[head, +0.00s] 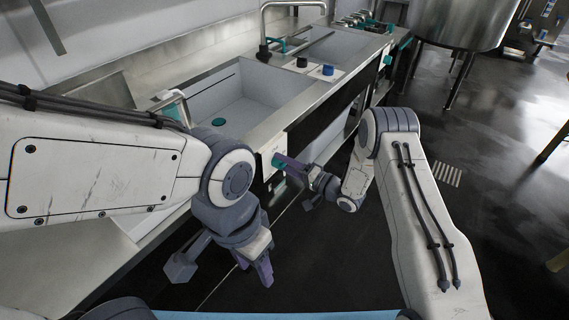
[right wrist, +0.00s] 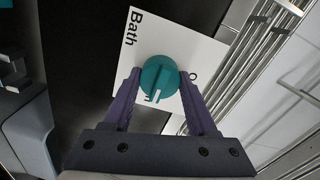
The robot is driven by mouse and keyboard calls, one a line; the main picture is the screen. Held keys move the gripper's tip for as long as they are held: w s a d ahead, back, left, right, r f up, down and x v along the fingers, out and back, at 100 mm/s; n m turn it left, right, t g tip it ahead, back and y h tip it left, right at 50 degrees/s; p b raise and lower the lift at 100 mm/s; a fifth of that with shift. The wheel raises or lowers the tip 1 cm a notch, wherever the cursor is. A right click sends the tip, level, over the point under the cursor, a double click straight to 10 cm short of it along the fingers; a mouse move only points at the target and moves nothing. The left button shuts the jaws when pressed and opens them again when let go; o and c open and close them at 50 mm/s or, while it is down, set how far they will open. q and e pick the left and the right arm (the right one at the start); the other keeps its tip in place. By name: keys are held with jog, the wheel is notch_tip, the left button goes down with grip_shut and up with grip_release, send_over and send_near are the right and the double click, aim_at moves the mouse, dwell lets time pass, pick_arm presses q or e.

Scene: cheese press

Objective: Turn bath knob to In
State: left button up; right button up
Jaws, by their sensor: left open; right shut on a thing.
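The bath knob (right wrist: 158,77) is a round teal dial with a white pointer on a white plate (right wrist: 168,30) marked "Bath". Its pointer aims toward the bottom of the right wrist view, beside a partly hidden mark; another mark like an "O" shows at the plate's right. My right gripper (right wrist: 160,80) has its two purple fingers on either side of the knob, shut on it. In the head view my right gripper (head: 283,162) reaches the white plate (head: 267,150) on the counter's front. My left gripper (head: 254,272) is open and empty, low and pointing down, away from the knob.
A steel counter with a sink basin (head: 240,95) and a tap (head: 264,45) stands behind the plate. Black and blue knobs (head: 328,70) sit on the counter. A steel vat (head: 465,22) stands at upper right. Open dark floor (head: 500,140) lies to the right.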

jog(key=shift+f, duration=0.1)
jog(key=o, duration=1.4)
jog(key=shift+c, duration=0.2)
jog(key=v, duration=1)
jog(key=shift+s+d, duration=0.2)
